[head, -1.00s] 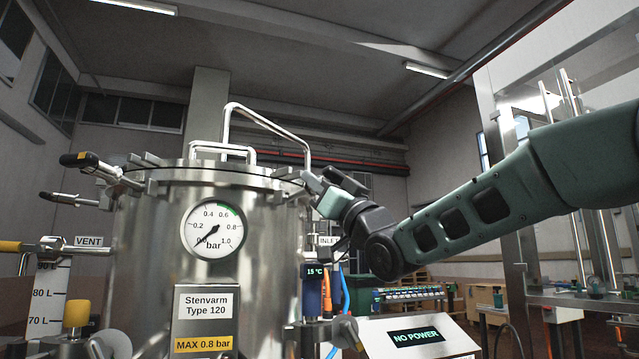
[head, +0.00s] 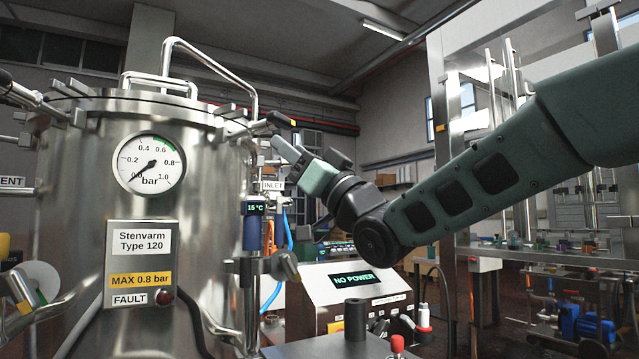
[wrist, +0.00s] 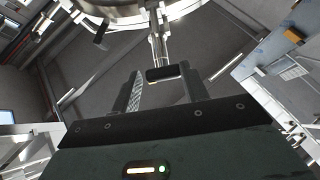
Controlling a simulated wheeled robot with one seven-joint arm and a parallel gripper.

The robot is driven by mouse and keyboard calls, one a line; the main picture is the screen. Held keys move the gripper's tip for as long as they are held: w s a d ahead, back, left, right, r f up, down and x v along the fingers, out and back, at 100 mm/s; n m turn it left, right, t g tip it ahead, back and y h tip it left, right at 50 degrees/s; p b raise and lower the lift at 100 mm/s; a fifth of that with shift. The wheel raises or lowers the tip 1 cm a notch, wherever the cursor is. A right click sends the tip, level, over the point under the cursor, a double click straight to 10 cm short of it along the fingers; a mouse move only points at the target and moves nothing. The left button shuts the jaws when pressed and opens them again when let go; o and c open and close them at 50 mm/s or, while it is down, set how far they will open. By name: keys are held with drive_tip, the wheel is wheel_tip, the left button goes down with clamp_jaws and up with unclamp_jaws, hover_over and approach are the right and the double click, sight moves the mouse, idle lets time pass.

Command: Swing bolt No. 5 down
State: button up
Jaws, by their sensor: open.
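A swing bolt with a black, yellow-tagged handle (head: 281,119) sticks out to the right from the steel tank's lid rim. Its number cannot be read. My gripper (head: 284,146) is just below and to the right of this handle. In the wrist view, my open fingers (wrist: 160,70) stand either side of a black handle end (wrist: 165,74) on a metal rod leading to the rim. Whether they touch it cannot be told. Another black-handled bolt (wrist: 100,33) shows to the left in the wrist view.
The steel tank (head: 75,180) carries a pressure gauge (head: 149,165) with its needle near 0. A "NO POWER" panel (head: 353,281) stands below my arm. A metal frame (head: 448,150) rises at the right. A lid handle (head: 215,70) arches above the tank.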

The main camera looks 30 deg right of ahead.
drive_tip(key=v, duration=0.7)
drive_tip(key=shift+b, duration=0.45)
